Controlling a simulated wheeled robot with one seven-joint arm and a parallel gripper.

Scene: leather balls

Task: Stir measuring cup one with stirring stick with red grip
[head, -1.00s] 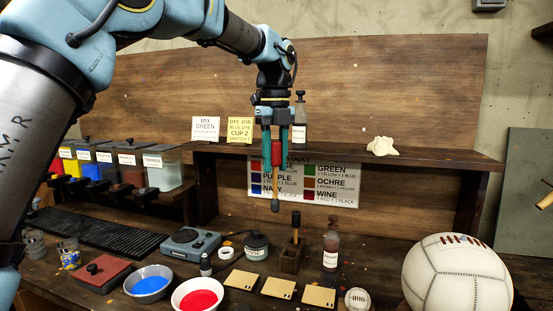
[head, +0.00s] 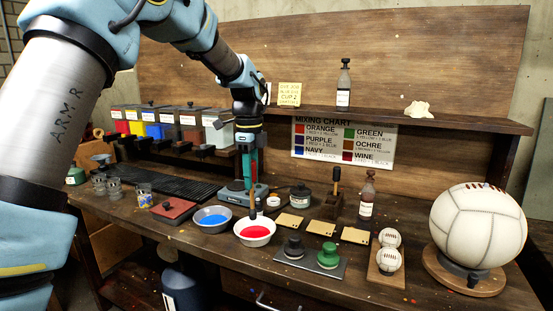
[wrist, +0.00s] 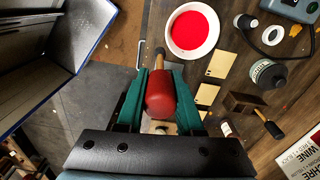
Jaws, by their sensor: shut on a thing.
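My gripper (head: 250,178) is shut on the red grip (wrist: 160,95) of the stirring stick. In the head view it is over the bench, in front of the scale. In the wrist view the stick's tan shaft (wrist: 160,64) extends past the fingers to a dark end, beside the bowl of red dye. Several small clear cups stand at the bench's left: one (head: 99,184), another (head: 114,187), and one with blue and yellow colouring (head: 144,194). Their labels are too small to read, so I cannot tell which is cup one.
A bowl of blue dye (head: 213,227) and a bowl of red dye (head: 254,242) stand near the front edge. A black grille (head: 172,188) lies behind the cups. A white ball (head: 478,226) stands at the right.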

